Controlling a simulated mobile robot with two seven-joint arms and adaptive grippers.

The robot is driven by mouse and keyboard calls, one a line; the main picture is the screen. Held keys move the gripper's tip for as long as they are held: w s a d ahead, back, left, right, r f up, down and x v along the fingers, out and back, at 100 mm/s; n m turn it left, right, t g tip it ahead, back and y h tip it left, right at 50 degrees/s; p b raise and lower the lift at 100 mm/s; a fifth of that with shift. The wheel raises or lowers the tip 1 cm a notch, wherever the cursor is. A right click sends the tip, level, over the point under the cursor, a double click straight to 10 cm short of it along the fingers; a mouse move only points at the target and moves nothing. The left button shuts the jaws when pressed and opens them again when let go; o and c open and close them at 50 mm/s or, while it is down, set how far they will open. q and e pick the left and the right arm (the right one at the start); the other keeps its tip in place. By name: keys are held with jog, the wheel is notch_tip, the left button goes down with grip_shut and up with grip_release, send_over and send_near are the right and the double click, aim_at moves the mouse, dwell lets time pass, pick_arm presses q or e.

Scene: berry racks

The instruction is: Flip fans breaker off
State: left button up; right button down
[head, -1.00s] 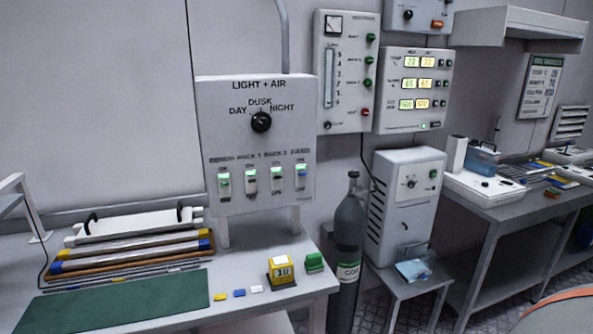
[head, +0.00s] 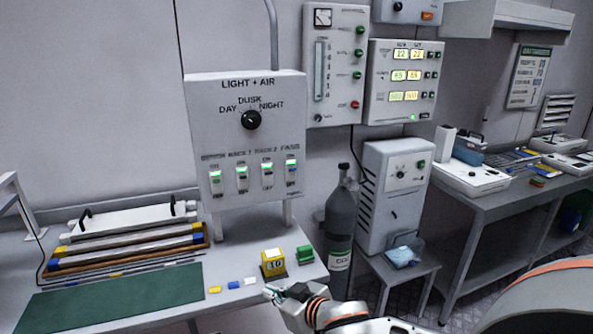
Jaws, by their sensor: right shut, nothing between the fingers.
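The LIGHT + AIR panel (head: 206,120) stands on legs at the back of the bench, with a black DAY/DUSK/NIGHT knob (head: 251,120). Below the knob is a row of breakers. The fans breaker (head: 291,171) is at the right end of the row and has a bluish part; its lever position is too small to tell. My left gripper is out of view.
A grey gas cylinder (head: 340,218) stands right of the bench. A green mat (head: 110,299) lies at left. The space before the panel is clear.

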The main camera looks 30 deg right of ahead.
jog(key=w+d+r+m+t+h+p, duration=0.1)
jog(key=w+d+r, duration=0.15)
jog(key=r, duration=0.35)
jog(key=w+d+r+m+h, duration=0.1)
jog(key=d+r, duration=0.2)
jog(key=r, duration=0.4)
jog(key=m+t+h+p, duration=0.1)
jog(key=m+t+h, duration=0.1)
jog(key=m+h, duration=0.15)
send_near(291, 162)
jog(key=s, duration=0.4)
jog(key=shift+w+a+r+h, duration=0.25)
jog(key=shift+a+r, duration=0.1)
jog(key=shift+a, duration=0.1)
jog(key=p+x, duration=0.1)
jog(key=x, duration=0.8)
jog(key=shift+w, duration=0.25)
jog(key=shift+w+f, duration=0.1)
jog(key=shift+w, duration=0.15)
